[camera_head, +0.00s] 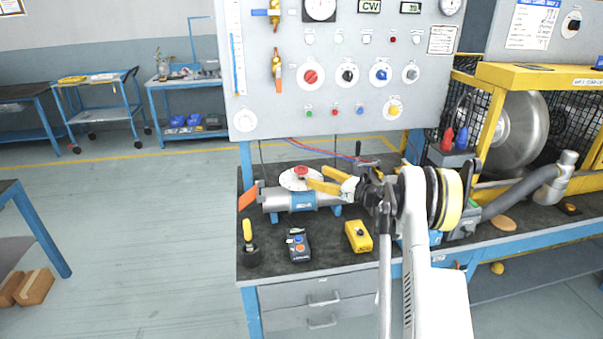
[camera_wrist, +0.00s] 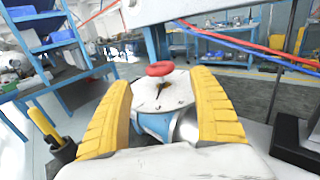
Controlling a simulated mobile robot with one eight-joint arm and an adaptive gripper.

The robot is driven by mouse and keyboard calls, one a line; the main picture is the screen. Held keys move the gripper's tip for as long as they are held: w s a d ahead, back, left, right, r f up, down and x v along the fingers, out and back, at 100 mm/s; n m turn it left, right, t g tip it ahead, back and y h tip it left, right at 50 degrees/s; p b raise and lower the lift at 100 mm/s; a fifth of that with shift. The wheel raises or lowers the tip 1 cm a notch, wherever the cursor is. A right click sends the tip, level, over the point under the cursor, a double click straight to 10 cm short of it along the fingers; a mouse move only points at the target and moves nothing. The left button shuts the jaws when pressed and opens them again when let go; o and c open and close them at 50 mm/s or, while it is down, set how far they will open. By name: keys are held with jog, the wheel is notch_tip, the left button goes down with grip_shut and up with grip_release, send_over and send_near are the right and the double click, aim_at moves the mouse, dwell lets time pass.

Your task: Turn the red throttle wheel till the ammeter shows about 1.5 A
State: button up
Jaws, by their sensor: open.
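The red throttle wheel (camera_head: 301,171) sits on a white round plate (camera_head: 290,182) above a grey and blue pipe unit (camera_head: 302,199) on the bench. In the wrist view the wheel (camera_wrist: 160,69) appears between and beyond the fingertips, with a dark pointer mark on the plate below it. My gripper (camera_head: 320,179) has yellow fingers, open and empty, just right of the wheel; it also shows in the wrist view (camera_wrist: 161,80). I see no contact with the wheel. A round dial (camera_head: 320,8) is cut off at the panel's top; I cannot tell if it is the ammeter, or read it.
The upright grey panel (camera_head: 270,110) with knobs stands behind the wheel. A control box (camera_head: 298,245), a yellow box (camera_head: 358,236) and a yellow-handled tool (camera_head: 249,240) stand on the front of the bench. An orange flap (camera_head: 248,196) is at the pipe's left end.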

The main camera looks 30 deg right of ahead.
aim_at(301, 168)
jog(key=b+x, duration=0.1)
jog(key=x, duration=0.6)
jog(key=shift+w+a+b, duration=0.1)
jog(key=shift+w+b, duration=0.1)
jog(key=shift+b, duration=0.15)
